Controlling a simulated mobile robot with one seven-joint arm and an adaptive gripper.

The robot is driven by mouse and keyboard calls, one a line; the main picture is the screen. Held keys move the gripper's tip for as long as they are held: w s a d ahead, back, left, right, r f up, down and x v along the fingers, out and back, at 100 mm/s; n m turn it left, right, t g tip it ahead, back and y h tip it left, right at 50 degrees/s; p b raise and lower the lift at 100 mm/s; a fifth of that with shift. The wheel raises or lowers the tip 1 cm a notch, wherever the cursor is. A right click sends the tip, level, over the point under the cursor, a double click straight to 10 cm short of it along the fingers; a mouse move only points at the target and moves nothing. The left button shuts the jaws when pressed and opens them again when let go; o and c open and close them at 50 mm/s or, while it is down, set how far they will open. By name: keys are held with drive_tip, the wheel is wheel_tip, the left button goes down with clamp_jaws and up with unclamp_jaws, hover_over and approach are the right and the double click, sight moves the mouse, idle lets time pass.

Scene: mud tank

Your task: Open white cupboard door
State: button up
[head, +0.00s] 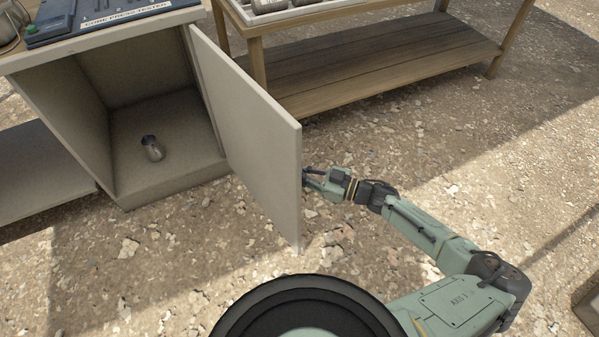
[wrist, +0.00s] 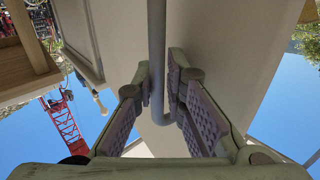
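The white cupboard door (head: 248,125) stands swung wide out from the cupboard (head: 88,150), hinged at the cupboard's right side. The interior shows, with a small metal cup (head: 152,148) on its floor. My gripper (head: 311,178) is at the door's outer face, near its free edge; the door partly hides the fingertips in the head view. In the wrist view the door (wrist: 235,45) fills the upper middle. Its grey bar handle (wrist: 157,40) runs between the two fingers of my gripper (wrist: 161,85), which appear closed on it.
A wooden table with a low shelf (head: 380,72) stands behind the door to the right. A dark blue device (head: 95,18) sits on the cupboard top. The stony ground (head: 150,265) in front is open. A box edge (head: 588,300) shows at the far right.

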drive_tip(key=o, duration=0.4)
drive_tip(key=shift+c, duration=0.2)
drive_tip(key=shift+d, duration=0.1)
drive_tip(key=v, duration=1.2)
